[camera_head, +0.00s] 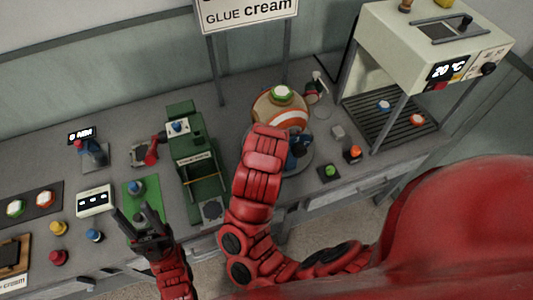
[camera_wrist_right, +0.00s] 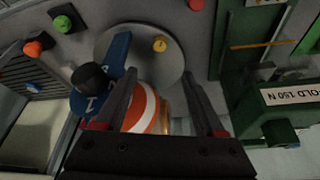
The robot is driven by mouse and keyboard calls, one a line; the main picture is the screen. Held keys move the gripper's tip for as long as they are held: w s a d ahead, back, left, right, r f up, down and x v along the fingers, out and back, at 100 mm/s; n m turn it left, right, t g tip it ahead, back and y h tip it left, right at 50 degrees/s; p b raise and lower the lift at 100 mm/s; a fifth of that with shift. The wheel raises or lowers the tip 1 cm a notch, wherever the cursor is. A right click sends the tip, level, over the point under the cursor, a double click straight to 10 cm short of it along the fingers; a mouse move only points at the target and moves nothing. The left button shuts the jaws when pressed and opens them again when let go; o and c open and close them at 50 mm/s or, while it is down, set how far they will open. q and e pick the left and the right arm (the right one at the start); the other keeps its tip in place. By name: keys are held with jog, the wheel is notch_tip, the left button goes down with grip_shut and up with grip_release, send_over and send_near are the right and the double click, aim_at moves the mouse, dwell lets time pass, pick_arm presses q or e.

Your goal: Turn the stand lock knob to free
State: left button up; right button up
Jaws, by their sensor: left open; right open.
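An orange-and-white striped ball (camera_head: 267,107) with a green-and-white cap sits at the blue stand on a round grey plate (camera_head: 303,163). In the right wrist view, a black knob (camera_wrist_right: 90,78) is on the blue stand arm (camera_wrist_right: 118,50), left of my right fingers; it looks like the stand lock knob. A small yellow knob (camera_wrist_right: 159,44) is on the plate. My right gripper (camera_wrist_right: 160,76) is open, its fingers pointing over the stand and ball (camera_wrist_right: 143,108). My right forearm hides the gripper in the head view. My left gripper (camera_head: 137,211) is open and empty over a green mat.
A green press (camera_head: 190,150) stands left of the ball stand. Green (camera_head: 329,170) and orange (camera_head: 354,153) buttons are to its right. A white heated cabinet (camera_head: 425,60) stands at the right. Several knobs and a small display box (camera_head: 95,201) are at left.

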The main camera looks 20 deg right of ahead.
jog(key=s+a+f+m+t+h+b, duration=0.25)
jog(key=a+f+m+h+b, duration=0.3)
jog(key=b, duration=0.65)
jog(key=shift+y, duration=0.35)
jog(key=p+x, duration=0.1)
jog(key=x, duration=0.6)
jog(key=p+x, duration=0.1)
jog(key=x, duration=0.6)
jog(key=shift+w+r+p, duration=0.1)
jog(key=shift+w+p, duration=0.2)
jog(key=shift+w, duration=0.2)
jog(key=shift+w+d+f, duration=0.2)
jog(key=shift+w+f, duration=0.15)
jog(key=shift+f, duration=0.25)
grip_shut()
